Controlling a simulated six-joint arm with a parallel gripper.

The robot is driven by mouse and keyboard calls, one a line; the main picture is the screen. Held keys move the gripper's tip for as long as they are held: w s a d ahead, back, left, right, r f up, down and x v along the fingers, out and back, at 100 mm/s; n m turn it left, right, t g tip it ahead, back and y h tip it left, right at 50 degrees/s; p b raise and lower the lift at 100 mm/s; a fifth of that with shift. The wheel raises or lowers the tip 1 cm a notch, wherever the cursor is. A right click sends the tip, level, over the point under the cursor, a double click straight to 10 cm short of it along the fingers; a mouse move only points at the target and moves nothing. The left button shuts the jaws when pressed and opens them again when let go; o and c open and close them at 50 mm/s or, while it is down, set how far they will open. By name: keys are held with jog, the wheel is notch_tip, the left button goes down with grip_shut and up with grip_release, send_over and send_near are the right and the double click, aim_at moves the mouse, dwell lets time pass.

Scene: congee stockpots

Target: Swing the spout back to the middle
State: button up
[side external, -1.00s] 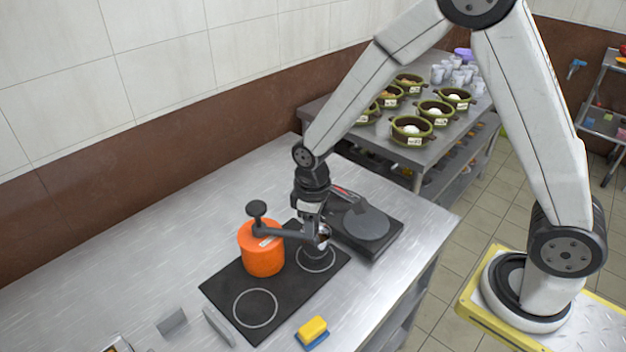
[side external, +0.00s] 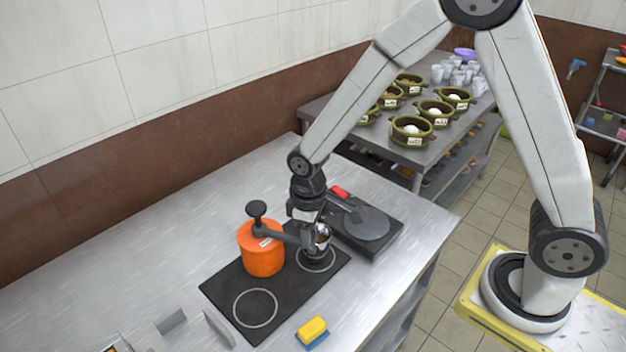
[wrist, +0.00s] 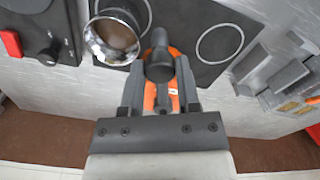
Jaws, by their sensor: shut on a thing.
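An orange pot (side external: 262,260) stands on the black cooktop (side external: 222,290), with a dark flat-topped knob (side external: 257,209) above it. A dark grey spout (side external: 277,234) runs from its top rightward and toward the front. My gripper (side external: 304,232) is at the spout's outer end. In the wrist view my gripper (wrist: 160,78) is shut on the spout (wrist: 160,64), one finger on each side, with the orange pot behind. A shiny-rimmed vessel (side external: 320,237) stands on the right ring, close beside my gripper; it also shows in the wrist view (wrist: 105,52).
The left ring (side external: 255,308) is bare. A yellow and blue sponge (side external: 312,329) and grey holders (side external: 172,321) lie near the front. Green bowls (side external: 411,131) stand on another table behind.

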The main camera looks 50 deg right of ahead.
jog(key=shift+a, duration=0.15)
jog(key=shift+s+a, duration=0.25)
jog(key=shift+a, duration=0.65)
jog(key=shift+s+a, duration=0.1)
jog(key=shift+a, duration=0.9)
jog(key=o, duration=0.6)
jog(key=shift+o, duration=0.2)
jog(key=shift+r, duration=0.1)
notch_tip(320, 180, up, 7)
dwell(0.8)
